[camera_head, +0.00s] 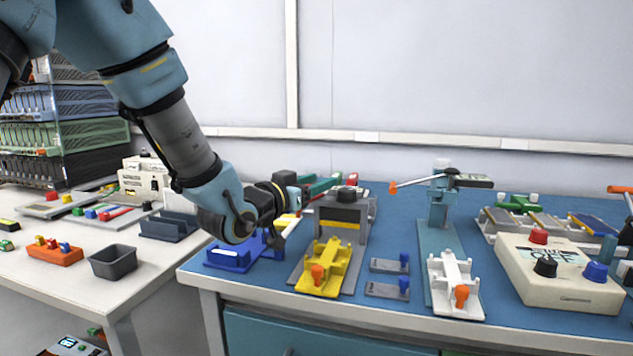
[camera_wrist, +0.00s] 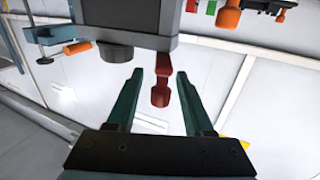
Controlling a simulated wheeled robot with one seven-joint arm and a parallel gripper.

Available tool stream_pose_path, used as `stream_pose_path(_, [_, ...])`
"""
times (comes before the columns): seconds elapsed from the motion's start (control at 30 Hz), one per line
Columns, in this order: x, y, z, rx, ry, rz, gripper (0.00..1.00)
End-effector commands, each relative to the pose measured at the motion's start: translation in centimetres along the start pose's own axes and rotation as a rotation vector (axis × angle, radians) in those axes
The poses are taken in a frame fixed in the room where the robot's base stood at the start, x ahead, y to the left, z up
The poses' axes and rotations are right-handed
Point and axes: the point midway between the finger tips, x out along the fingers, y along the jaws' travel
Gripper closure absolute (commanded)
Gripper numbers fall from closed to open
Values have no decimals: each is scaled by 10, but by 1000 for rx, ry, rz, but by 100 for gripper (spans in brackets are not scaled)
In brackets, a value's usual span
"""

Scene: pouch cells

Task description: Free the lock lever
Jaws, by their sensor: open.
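A red lever (camera_wrist: 159,92) shows in the wrist view, pointing from the grey station (camera_wrist: 110,20) into the gap between my fingers. I take it for the lock lever; red also shows behind the station's black knob (camera_head: 347,194) in the head view (camera_head: 352,179). My gripper (camera_wrist: 160,74) is open, with one green finger on each side of the lever and visible space on both sides. I cannot tell whether the lever is fully at finger depth. In the head view my gripper (camera_head: 322,188) is at the back left top of the grey station, which has a yellow stripe.
A yellow fixture (camera_head: 326,268) sits in front of the station, and a blue fixture (camera_head: 232,256) is left of it. A teal press (camera_head: 440,208) with an orange-tipped handle stands to the right. A cream button box (camera_head: 560,272) is further right. The blue mat between them has free room.

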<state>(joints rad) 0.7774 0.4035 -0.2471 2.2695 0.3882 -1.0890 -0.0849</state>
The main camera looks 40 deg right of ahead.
Motion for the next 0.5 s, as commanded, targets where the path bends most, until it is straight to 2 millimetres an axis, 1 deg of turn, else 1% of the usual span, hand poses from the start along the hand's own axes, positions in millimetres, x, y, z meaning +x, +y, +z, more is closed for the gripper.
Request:
stream_pose_path(0.2, [0, 0, 0, 0, 0, 0, 48])
stream_pose_path(0.5, [0, 0, 0, 0, 0, 0, 82])
